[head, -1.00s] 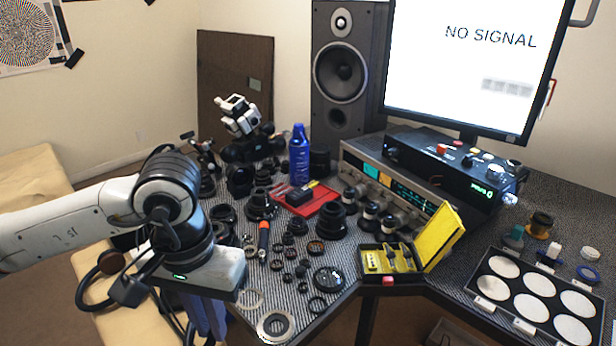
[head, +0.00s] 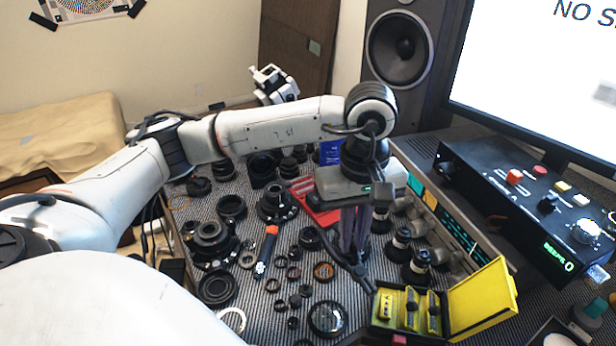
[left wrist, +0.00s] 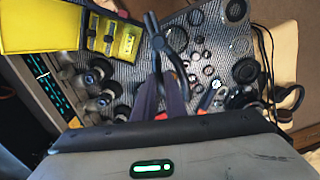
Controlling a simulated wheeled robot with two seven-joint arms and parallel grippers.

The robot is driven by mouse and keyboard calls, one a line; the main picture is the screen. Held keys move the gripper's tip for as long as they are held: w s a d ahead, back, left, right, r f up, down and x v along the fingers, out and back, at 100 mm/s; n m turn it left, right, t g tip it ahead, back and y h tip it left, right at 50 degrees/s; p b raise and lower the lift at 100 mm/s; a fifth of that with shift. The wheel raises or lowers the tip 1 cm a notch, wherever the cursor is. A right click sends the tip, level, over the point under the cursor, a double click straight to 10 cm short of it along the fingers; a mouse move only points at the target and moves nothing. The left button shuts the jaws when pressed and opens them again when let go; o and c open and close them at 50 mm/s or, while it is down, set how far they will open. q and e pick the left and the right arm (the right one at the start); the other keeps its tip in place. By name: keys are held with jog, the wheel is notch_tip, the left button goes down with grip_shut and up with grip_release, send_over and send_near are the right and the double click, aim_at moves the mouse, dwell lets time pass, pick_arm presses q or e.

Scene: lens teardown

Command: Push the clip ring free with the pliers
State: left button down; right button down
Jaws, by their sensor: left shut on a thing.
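My left gripper (head: 354,236) points down over the right middle of the bench, left of and behind the yellow tool case. It is shut on a dark, slim tool that looks like the pliers (head: 358,268), whose end hangs below the fingers. In the left wrist view the fingers (left wrist: 163,90) hold the same dark pliers (left wrist: 168,38). Several dark rings and lens parts lie on the bench, among them a brown-edged ring (head: 324,271); I cannot tell which one is the clip ring. A black lens barrel (head: 277,204) stands behind them. My right gripper is out of view.
The open yellow case (head: 480,298) stands at the front right. A screwdriver with an orange end (head: 267,250) lies left of my gripper. A red tray (head: 318,213) is partly behind my gripper. A receiver (head: 448,232) and black control box (head: 530,205) stand at right.

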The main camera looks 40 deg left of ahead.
pick_arm(q)
jog(key=shift+w+a+f+m+b, duration=0.45)
jog(key=shift+w+a+f+m, duration=1.7)
jog(key=shift+a+m, duration=2.2)
jog(key=shift+w+a+f+m+b, duration=0.5)
jog(key=shift+w+a+f+m, duration=1.15)
jog(key=shift+w+a+m, duration=2.4)
jog(key=shift+w+a+f+m+b, duration=0.45)
jog(key=shift+w+a+f+m, duration=1)
jog(key=shift+a+m, duration=3.15)
jog(key=shift+d+f+b, duration=0.4)
jog(key=shift+f+b, duration=0.1)
jog(key=shift+b, duration=0.25)
jog(key=shift+r, duration=0.1)
jog(key=shift+w, duration=0.1)
